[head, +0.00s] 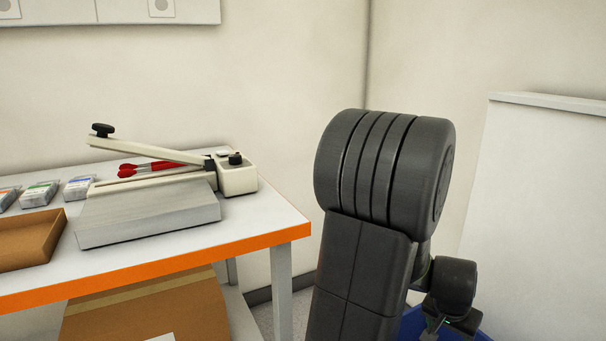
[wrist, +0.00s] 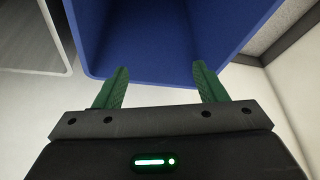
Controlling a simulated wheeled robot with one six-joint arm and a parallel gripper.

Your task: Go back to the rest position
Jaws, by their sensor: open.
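My gripper (wrist: 161,88) shows in the wrist view with its two green fingers spread apart. It is open and nothing is between the fingers. A blue bin (wrist: 165,40) lies beyond the fingertips in the wrist view. In the head view my dark arm stands at the right of the middle, and its fingers are hidden there.
A white table with an orange edge (head: 170,270) stands at the left. It holds a lever sealer (head: 150,212), a brown tray (head: 30,240) and several small packs (head: 78,188). A cardboard box (head: 150,312) is below. A white panel (head: 545,200) stands at the right.

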